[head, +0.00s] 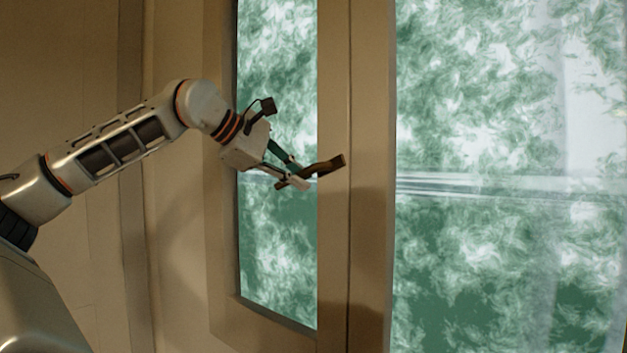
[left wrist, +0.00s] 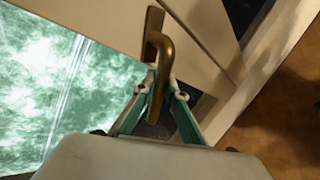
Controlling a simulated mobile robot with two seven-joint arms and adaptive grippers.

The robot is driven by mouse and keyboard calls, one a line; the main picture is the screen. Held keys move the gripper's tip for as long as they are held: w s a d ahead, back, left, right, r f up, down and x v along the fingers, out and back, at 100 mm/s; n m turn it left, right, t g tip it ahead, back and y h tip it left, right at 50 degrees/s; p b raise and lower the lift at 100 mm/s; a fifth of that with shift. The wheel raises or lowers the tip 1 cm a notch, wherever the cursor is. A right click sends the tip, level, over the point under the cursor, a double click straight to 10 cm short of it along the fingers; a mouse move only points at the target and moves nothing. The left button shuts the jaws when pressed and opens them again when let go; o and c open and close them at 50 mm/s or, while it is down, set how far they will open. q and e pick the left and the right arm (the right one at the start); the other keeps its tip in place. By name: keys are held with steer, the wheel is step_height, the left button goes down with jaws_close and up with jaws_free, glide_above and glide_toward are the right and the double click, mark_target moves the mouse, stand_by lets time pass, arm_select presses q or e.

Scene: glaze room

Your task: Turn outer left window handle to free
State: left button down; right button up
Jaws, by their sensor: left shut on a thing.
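The window handle (head: 328,166) is a dark bronze lever on the vertical frame between the two panes. In the head view it lies close to horizontal, its free end pointing left and slightly down. My left gripper (head: 293,178) is shut on the lever part of the handle. In the left wrist view the bronze handle (left wrist: 160,60) runs from its mount plate, bends, and passes between the two fingers (left wrist: 157,92). The grip hides part of the lever. My right gripper is in neither view.
The narrow left pane (head: 278,250) and wide right pane (head: 500,260) show blurry green and white. The window sash (head: 335,60) looks flush with the frame. A beige wall (head: 60,80) stands at the left. The space below the handle is clear.

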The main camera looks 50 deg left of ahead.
arm_select(q)
steer(key=shift+a+r+m+y+p, duration=0.15)
steer(key=shift+r+m+y+p, duration=0.25)
steer(key=shift+r+m+y, duration=0.15)
steer(key=shift+r+m+g+y+p, duration=0.4)
steer(key=shift+r+m+y+p, duration=0.2)
steer(key=shift+m+y+p, duration=0.2)
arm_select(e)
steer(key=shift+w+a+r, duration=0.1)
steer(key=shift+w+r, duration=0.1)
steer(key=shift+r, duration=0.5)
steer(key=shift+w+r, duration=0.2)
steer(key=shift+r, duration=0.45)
arm_select(q)
steer(key=shift+a, duration=0.1)
steer(key=c, duration=2)
jaws_free()
steer(key=shift+c, duration=0.2)
steer(key=shift+s, duration=0.15)
steer(key=v, duration=1.2)
